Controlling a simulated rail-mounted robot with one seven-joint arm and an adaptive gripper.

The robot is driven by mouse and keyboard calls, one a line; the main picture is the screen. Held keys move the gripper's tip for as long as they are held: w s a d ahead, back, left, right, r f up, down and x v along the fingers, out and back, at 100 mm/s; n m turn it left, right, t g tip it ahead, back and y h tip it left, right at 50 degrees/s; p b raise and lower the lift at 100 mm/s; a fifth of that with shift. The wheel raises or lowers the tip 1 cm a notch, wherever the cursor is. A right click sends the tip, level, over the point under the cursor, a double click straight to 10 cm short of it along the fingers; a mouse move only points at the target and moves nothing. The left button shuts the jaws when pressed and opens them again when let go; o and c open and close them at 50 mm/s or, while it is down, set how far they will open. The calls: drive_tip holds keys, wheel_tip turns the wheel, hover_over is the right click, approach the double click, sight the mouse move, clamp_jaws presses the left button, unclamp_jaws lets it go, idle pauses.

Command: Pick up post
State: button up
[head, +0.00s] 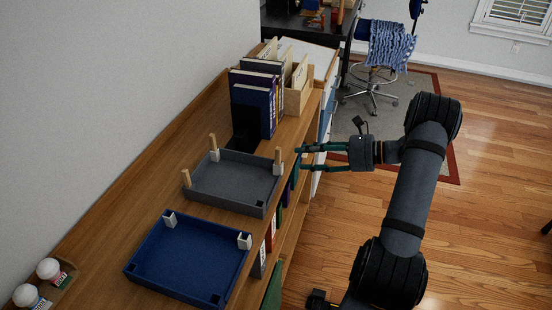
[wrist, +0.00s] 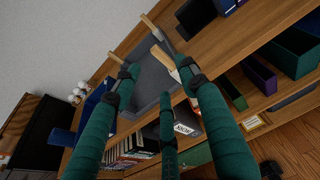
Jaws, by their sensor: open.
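A grey tray (head: 228,190) lies on the wooden shelf top. Light wooden posts stand upright at three of its corners: a near-right post (head: 278,158), a back post (head: 213,143) and a left post (head: 186,178). The fourth corner shows only a dark square. My gripper (head: 298,161) is open and empty, coming in level from the right, just beside the near-right post and apart from it. In the wrist view, this post (wrist: 165,60) shows between the spread teal fingers (wrist: 157,78), close to the right finger. Its lower part is partly hidden by that finger.
A blue tray (head: 190,260) with white blocks at two corners lies nearer. Books (head: 253,105) and a wooden file box (head: 298,90) stand behind the grey tray. White-capped bottles (head: 48,268) sit at the lower left. Open floor (head: 480,220) lies to the right.

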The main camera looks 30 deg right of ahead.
sight(280, 155)
drive_tip(key=p+x, duration=0.1)
drive_tip(key=x, duration=0.3)
drive_tip(key=shift+w+a, duration=0.15)
drive_tip(key=shift+a, duration=0.1)
drive_tip(key=p+x, duration=0.2)
drive_tip(key=x, duration=0.2)
drive_tip(key=shift+w+a, duration=0.15)
drive_tip(key=shift+w, duration=0.05)
drive_tip(key=shift+w+a+f, duration=0.15)
drive_tip(key=shift+w+a, duration=0.1)
drive_tip(key=shift+w, duration=0.05)
drive_tip(key=shift+c, duration=1.1)
drive_tip(key=c, duration=0.7)
